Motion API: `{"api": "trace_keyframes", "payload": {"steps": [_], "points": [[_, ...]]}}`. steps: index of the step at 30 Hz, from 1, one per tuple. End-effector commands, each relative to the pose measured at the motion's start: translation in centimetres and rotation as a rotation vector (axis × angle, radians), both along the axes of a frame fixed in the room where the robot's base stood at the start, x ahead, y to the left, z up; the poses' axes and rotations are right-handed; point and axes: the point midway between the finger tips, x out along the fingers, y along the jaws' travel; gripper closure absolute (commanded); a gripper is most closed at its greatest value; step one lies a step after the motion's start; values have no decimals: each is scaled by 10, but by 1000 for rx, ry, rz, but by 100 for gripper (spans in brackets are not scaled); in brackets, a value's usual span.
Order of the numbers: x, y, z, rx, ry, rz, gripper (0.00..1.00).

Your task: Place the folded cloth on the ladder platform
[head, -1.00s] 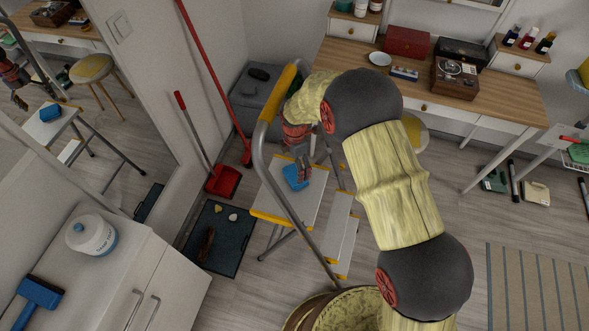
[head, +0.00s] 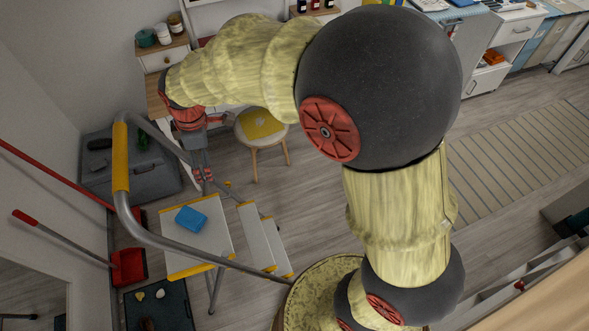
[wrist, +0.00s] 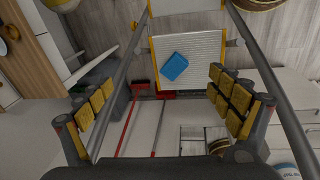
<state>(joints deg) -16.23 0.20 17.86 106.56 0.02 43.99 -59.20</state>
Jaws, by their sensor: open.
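The folded cloth (head: 190,219) is a small blue pad. It lies on the white platform (head: 213,256) of the step ladder, with bare surface around it. In the wrist view the cloth (wrist: 173,67) lies flat on the ribbed platform (wrist: 200,50), inside its edges. My gripper (head: 204,176) is beyond the platform in the head view, apart from the cloth. In the wrist view its yellow-padded fingers (wrist: 163,100) are spread wide with nothing between them.
The ladder's grey rail with a yellow grip (head: 121,158) rises beside the platform. A grey box (head: 133,185) stands behind it, and a yellow-seated stool (head: 261,127) is to the right. A red dustpan (head: 129,267) and dark tray (head: 157,305) are at left.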

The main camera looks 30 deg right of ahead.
Motion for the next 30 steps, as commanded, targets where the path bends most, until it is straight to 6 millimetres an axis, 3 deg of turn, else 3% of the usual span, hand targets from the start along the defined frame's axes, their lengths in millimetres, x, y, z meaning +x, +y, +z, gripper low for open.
{"api": "trace_keyframes", "payload": {"steps": [1, 6, 12, 18, 21, 25, 30], "points": [[-12, -16, 22, 21, -22, -85, 8], [-61, -59, 74, 92, -73, -375, 8], [-127, -101, 113, 193, -132, -711, 8], [-193, -131, 128, 301, -186, -1021, 8], [-216, -140, 129, 345, -204, -1135, 8], [-234, -146, 127, 383, -217, -1224, 8], [-240, -147, 126, 395, -220, -1258, 8]]}}
